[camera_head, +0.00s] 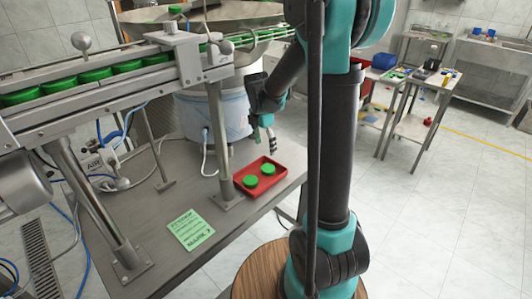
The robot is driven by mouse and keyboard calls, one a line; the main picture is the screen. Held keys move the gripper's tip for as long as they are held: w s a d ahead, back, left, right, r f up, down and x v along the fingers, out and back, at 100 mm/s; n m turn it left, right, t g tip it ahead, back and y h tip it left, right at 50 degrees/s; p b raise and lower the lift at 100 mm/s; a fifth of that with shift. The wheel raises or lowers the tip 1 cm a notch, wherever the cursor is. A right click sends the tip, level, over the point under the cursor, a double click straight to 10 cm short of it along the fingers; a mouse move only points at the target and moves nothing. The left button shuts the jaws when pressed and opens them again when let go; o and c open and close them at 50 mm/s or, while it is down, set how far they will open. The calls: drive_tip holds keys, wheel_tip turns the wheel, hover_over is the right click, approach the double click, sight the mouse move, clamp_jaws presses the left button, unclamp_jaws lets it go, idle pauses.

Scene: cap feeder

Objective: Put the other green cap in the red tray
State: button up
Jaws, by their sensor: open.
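The red tray (281,179) lies on the grey metal table, near its right edge. Two green caps are in the tray: one at the left (251,183) and one at the right (267,169). My gripper (271,140) hangs just above and behind the tray, apart from the caps. It is open and I see nothing held in it. It is small in this view and partly hidden by my arm. More green caps (93,76) sit in a row along the feeder rail (75,100) at the upper left.
Metal posts (219,150) hold the rail above the table (165,225). A green note (190,229) lies on the front of the table. A feeder bowl (225,15) stands behind. Side tables with small items (415,75) are at the right, across open floor.

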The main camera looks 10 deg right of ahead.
drive_tip(key=s+d+f+m+t, duration=0.1)
drive_tip(key=s+d+f+m, duration=0.1)
drive_tip(key=s+m, duration=0.9)
drive_tip(key=s+d+f+m+t+y, duration=0.1)
drive_tip(key=s+d+f+m+t, duration=0.1)
drive_tip(key=s+m, duration=0.9)
drive_tip(key=shift+f+m+t, duration=0.2)
drive_tip(key=shift+m+t, duration=0.1)
drive_tip(key=shift+m, duration=0.4)
drive_tip(key=shift+d, duration=0.1)
